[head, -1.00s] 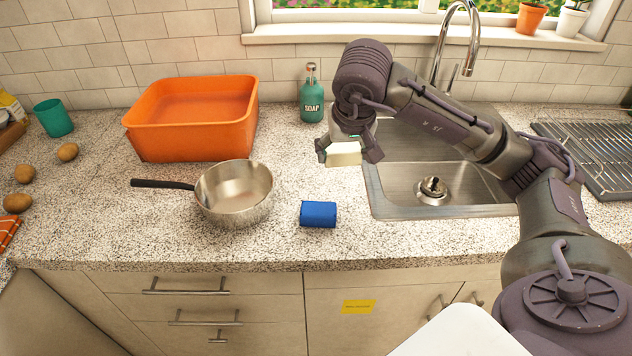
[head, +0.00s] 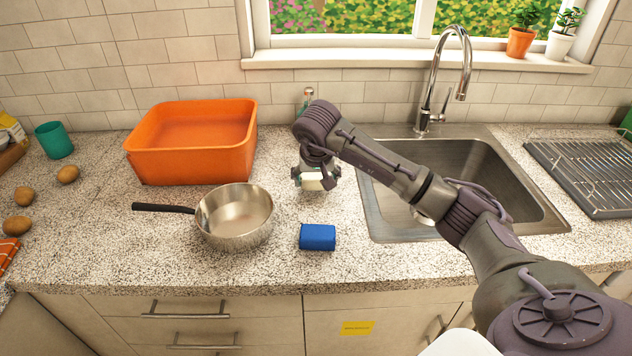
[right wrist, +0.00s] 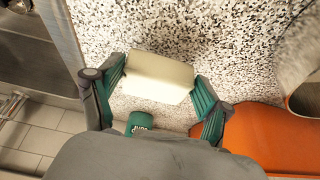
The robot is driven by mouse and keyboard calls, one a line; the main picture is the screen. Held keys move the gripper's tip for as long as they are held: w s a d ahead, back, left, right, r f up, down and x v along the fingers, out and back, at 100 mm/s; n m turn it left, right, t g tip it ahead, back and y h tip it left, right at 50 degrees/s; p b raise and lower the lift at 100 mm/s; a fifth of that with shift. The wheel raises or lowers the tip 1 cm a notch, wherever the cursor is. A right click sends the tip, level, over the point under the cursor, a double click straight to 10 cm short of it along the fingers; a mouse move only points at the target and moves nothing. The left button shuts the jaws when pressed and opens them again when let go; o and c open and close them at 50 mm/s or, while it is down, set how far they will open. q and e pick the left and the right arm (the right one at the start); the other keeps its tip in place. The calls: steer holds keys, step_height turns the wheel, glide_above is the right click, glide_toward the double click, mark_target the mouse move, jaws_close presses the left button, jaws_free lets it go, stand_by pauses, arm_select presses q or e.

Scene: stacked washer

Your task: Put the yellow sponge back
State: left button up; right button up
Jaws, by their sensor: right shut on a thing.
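My right gripper (head: 314,180) is shut on a pale yellow sponge (head: 316,184), over the counter left of the sink and in front of the soap bottle (head: 308,94). In the right wrist view the sponge (right wrist: 158,76) sits between the two green-padded fingers, with speckled counter beyond it. I cannot tell whether the sponge touches the counter. The arm and gripper hide most of the soap bottle in the head view; part of it shows in the right wrist view (right wrist: 140,122). My left gripper is not in view.
A blue block-like thing (head: 318,237) lies near the counter's front. A metal pan (head: 236,216) and an orange tub (head: 190,165) stand left. The sink (head: 400,215) is right, the drying rack (head: 590,180) farther right. Counter between tub and sink is mostly bare.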

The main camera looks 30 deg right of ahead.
steer(key=shift+f, duration=0.9)
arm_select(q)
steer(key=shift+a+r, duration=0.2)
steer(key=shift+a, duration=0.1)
arm_select(e)
steer(key=shift+f, duration=0.15)
steer(key=o, duration=1)
steer(key=shift+c, duration=0.2)
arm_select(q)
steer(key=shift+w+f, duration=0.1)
